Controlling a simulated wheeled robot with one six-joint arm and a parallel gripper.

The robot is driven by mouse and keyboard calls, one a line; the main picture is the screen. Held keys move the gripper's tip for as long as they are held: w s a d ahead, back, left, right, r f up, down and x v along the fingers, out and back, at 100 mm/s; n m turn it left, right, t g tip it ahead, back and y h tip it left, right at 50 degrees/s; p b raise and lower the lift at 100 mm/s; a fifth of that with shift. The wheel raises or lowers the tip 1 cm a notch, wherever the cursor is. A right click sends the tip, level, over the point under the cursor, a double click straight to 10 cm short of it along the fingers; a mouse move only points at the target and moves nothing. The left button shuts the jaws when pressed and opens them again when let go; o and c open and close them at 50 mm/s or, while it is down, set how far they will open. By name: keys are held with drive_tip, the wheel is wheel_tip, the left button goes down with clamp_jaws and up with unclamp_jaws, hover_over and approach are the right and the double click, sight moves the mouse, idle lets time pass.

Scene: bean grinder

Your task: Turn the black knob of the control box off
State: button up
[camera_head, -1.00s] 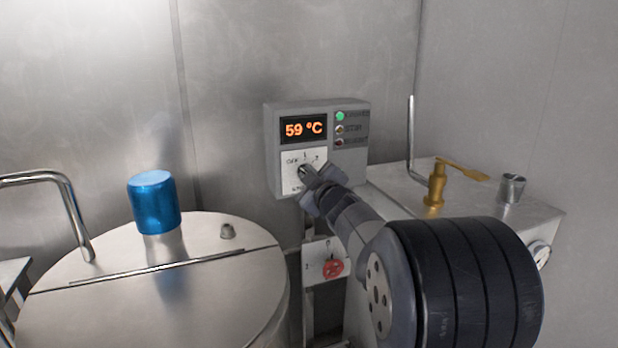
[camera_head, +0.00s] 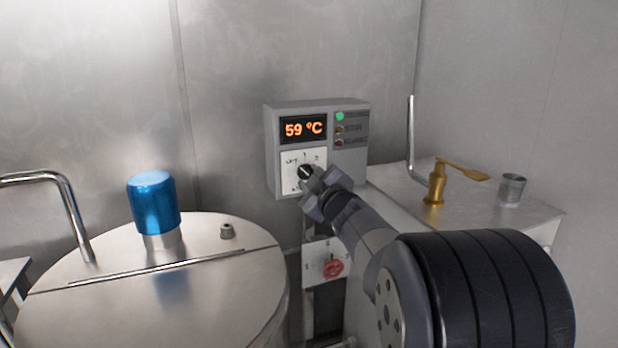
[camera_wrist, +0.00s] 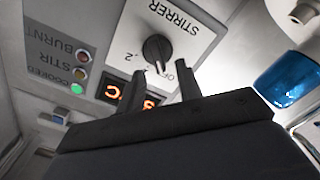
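The grey control box (camera_head: 352,165) is on the back wall, with an orange display reading 59 °C. Its black knob (camera_head: 306,171) sits on a white dial plate (camera_head: 290,158) marked OFF, 1 and 2. In the wrist view the black knob (camera_wrist: 157,48) appears upside down under the word STIRRER. The knob's pale mark seems to slant toward the OFF side, but it is too small to be sure. My gripper (camera_head: 316,182) is just in front of the knob, a little right and below. In the wrist view my gripper (camera_wrist: 161,72) has its fingers apart, with nothing between them; the knob is beyond the tips.
A green light (camera_head: 340,116) is lit on the box. A red switch (camera_head: 333,267) is below it. A steel vat lid (camera_head: 120,300) with a blue cap (camera_head: 154,202) stands left. A brass tap (camera_head: 436,187) is on the steel unit at right.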

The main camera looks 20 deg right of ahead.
drive_tip(key=s, duration=0.8)
drive_tip(key=shift+s, duration=0.3)
drive_tip(key=shift+w, duration=0.1)
drive_tip(key=w, duration=1)
drive_tip(key=shift+w, duration=0.4)
drive_tip(key=shift+s, duration=0.2)
